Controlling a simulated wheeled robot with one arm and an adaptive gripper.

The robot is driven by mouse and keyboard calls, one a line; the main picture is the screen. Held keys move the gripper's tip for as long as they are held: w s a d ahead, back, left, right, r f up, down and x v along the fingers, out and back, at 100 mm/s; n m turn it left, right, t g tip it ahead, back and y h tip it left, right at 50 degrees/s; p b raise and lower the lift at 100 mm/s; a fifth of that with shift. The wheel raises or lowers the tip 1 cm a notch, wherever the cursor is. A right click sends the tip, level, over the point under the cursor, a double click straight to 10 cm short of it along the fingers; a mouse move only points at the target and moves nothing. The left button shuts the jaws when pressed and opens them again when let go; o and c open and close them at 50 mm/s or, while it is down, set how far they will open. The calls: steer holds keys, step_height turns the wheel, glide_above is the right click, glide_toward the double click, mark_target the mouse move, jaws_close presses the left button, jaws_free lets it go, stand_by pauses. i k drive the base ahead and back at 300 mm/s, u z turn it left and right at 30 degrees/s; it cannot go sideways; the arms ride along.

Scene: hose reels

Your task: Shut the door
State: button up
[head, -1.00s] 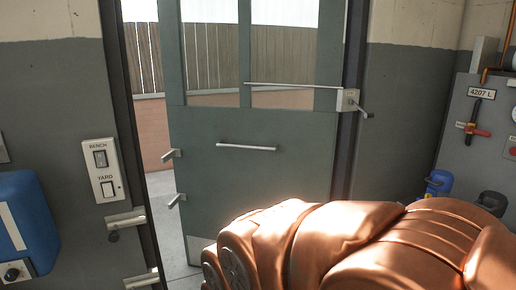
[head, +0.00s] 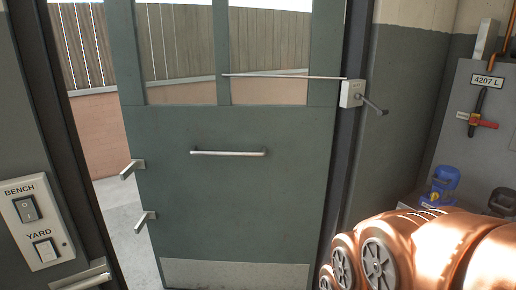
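The green door (head: 225,205) stands ajar in the head view, with a gap along its left edge through which the yard shows. It has glass panes above, a horizontal bar handle (head: 228,153) across its middle, and two lever-like metal fittings (head: 132,169) on its left edge. A thin rod runs from the door's panes to a grey box with a crank (head: 352,93) on the right frame. My copper-coloured arm is at the lower right, in front of the door's right side. My gripper is not in view.
A wall plate with BENCH and YARD switches (head: 37,220) is at the left, above a metal fitting (head: 88,276) on the frame. A grey tank marked 4207 L (head: 477,135) and a blue-topped container (head: 443,184) stand at the right.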

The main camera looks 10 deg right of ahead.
mark_target(232, 196)
steer(key=z, duration=0.05)
steer(key=i, duration=0.65)
steer(key=u, duration=0.85)
steer(key=i, duration=0.5)
steer(key=u, duration=0.55)
